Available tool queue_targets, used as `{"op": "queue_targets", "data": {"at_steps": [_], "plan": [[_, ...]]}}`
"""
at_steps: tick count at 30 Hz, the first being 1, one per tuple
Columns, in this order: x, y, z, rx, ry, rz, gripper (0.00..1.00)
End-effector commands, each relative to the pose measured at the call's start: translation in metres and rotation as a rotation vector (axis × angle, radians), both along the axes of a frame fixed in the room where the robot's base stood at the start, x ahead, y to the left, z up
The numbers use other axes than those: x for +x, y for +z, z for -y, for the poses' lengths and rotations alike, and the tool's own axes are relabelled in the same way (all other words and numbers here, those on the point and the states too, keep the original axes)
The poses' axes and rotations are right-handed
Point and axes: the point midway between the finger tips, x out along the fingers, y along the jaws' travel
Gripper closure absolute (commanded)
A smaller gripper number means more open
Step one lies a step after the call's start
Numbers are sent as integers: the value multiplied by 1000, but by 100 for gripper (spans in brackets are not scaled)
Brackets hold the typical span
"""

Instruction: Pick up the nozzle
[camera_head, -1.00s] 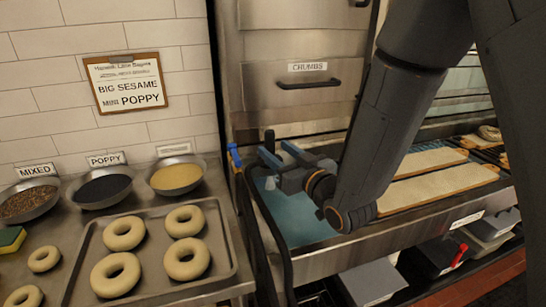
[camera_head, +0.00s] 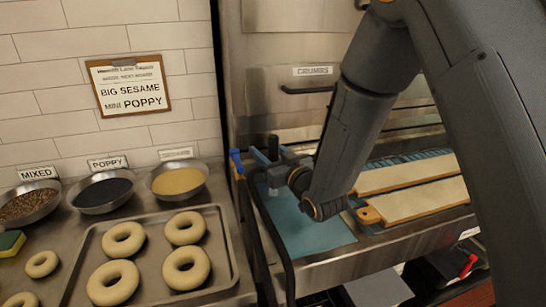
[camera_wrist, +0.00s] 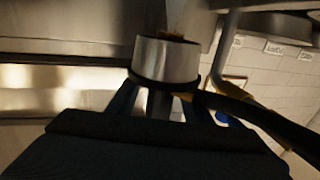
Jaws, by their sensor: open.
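A blue-tipped fitting (camera_head: 236,156), which looks like the nozzle, stands at the left edge of the steel kettle counter, by a black hose (camera_head: 264,225). My gripper (camera_head: 262,165) is open just right of it, above the blue surface; contact cannot be told. In the wrist view my two fingers (camera_wrist: 160,104) point at a short metal cylinder (camera_wrist: 166,59) with a black band around its base. A black curved arm or hose (camera_wrist: 262,118) runs right from the band. A small blue part (camera_wrist: 221,117) shows beside it. Whether the cylinder belongs to the nozzle is unclear.
A tray (camera_head: 226,243) of bagels stands left of the hose, with seed bowls (camera_head: 177,180) behind it. Two long boards (camera_head: 420,197) lie on the right. A drawer handle (camera_head: 307,90) projects from the steel wall behind my gripper. The blue surface (camera_head: 315,235) is clear.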

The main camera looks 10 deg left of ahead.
Motion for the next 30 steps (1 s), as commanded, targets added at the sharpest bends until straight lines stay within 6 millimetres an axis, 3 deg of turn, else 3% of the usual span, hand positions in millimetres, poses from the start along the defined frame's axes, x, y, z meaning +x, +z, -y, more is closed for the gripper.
{"op": "queue_targets", "data": {"at_steps": [7,15,16,30], "plan": [[2,0,-2,0,0,0,54],[2,0,-2,1,0,1,98],[2,0,-2,1,1,1,100],[0,5,-1,2,1,4,100]]}}
